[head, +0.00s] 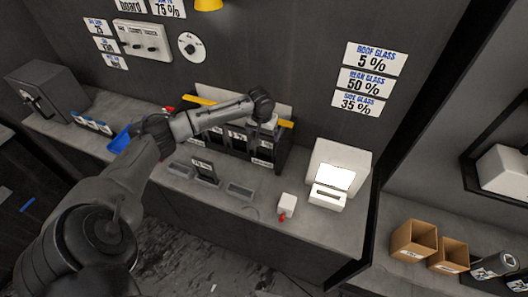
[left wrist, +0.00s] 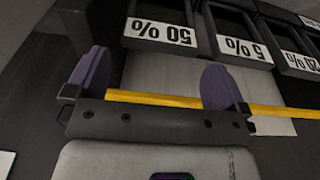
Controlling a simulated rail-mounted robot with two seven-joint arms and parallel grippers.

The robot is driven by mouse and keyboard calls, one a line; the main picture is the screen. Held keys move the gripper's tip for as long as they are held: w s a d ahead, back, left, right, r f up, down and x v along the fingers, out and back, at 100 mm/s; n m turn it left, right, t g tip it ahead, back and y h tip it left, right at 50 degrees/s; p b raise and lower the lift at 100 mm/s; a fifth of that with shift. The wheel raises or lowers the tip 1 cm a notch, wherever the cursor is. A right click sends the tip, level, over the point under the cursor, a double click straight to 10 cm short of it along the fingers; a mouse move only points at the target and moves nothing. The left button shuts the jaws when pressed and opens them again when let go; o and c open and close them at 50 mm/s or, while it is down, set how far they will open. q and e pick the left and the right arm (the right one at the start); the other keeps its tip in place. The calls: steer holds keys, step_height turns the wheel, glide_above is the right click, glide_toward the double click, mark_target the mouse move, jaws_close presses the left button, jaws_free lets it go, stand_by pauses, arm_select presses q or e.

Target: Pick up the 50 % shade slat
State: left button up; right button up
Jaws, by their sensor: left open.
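The 50 % shade slat (left wrist: 165,12) is dark with a white label, upside down in the left wrist view, at the near end of a row of slats. In the head view, a dark slat at the rack's right end (head: 264,147) sits below my left gripper (head: 264,124); its label is too small to read there. My left gripper (left wrist: 155,78) is open, its two purple pads apart with nothing held between them. The 50 % label lies beyond the pads, between them and slightly right. My right gripper is not in view.
A yellow bar (left wrist: 150,98) runs across the left wrist view by the pads. On the counter are a white device (head: 338,178), a small white box (head: 287,204) and a blue tray (head: 120,138).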

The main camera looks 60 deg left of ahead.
mark_target(264, 139)
arm_select(q)
steer(key=shift+w+a+f, duration=0.1)
steer(key=shift+f, duration=1.15)
steer(key=shift+w+a+f, duration=0.1)
steer(key=shift+f, duration=1.15)
steer(key=shift+c, duration=0.2)
steer(key=c, duration=0.8)
